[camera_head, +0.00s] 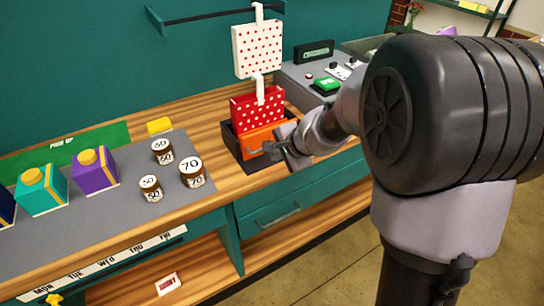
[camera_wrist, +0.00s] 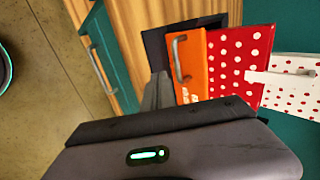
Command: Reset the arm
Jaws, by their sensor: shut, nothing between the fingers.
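My gripper (camera_head: 284,150) is shut and empty in the head view. It hangs at the right front of an orange box with a grey handle (camera_head: 252,142), which sits in a dark tray (camera_head: 229,137) on the wooden counter. In the wrist view, my gripper (camera_wrist: 158,88) points toward the orange box (camera_wrist: 193,72), with its fingers close to the box's handle side. I cannot tell whether they touch it. My arm covers part of the counter to the right.
A red dotted panel (camera_head: 243,109) stands behind the orange box, with a white dotted panel (camera_head: 257,49) above. A grey mat (camera_head: 110,195) holds several colored boxes and labelled weights at left. A teal drawer (camera_head: 290,200) lies below the counter. Open floor (camera_head: 330,262) lies in front.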

